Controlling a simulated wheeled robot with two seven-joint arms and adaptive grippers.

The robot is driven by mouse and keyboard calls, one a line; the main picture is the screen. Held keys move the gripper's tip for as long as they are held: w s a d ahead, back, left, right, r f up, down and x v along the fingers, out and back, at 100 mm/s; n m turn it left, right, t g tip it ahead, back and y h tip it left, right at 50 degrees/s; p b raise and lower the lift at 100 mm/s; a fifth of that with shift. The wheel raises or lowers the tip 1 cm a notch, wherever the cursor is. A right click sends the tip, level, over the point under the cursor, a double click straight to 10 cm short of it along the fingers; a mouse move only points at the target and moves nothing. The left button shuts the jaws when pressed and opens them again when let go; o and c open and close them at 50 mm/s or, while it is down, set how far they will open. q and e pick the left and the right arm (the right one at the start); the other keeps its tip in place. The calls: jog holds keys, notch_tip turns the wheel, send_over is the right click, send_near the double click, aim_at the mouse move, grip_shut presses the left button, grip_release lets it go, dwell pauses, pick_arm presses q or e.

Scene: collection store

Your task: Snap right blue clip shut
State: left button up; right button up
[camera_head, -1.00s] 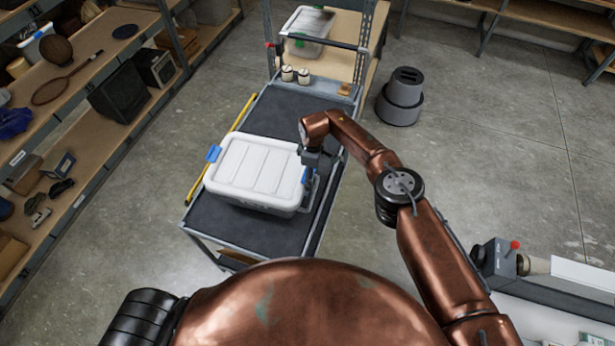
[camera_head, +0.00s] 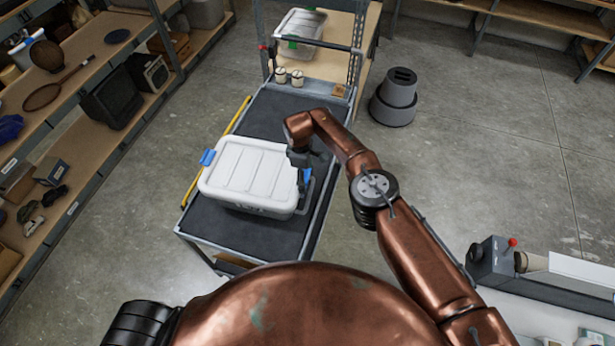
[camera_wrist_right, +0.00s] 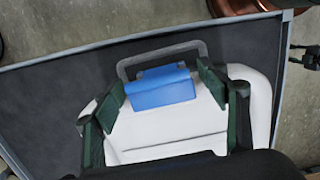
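A white lidded box (camera_head: 248,170) sits on the dark top of a cart. The right blue clip (camera_head: 307,175) is at its right side, partly hidden by my right gripper (camera_head: 305,162). In the right wrist view the clip (camera_wrist_right: 162,87) lies between the spread dark green fingers of my gripper (camera_wrist_right: 160,84), with gaps on both sides. A grey handle loop (camera_wrist_right: 160,55) is beside the clip. I cannot tell whether this clip is latched. The left blue clip (camera_head: 207,157) sticks outward from the box's left side. My left gripper is not in view.
A yellow rod (camera_head: 215,150) lies along the left edge. A rack post (camera_head: 362,40) stands at the back, and a grey stepped object (camera_head: 394,98) is on the floor.

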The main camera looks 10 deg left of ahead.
jog(key=shift+o, duration=0.9)
jog(key=shift+d, duration=0.15)
jog(key=shift+w+r, duration=0.1)
notch_tip(320, 180, up, 12)
jog(key=a, duration=0.1)
jog(key=shift+a, duration=0.1)
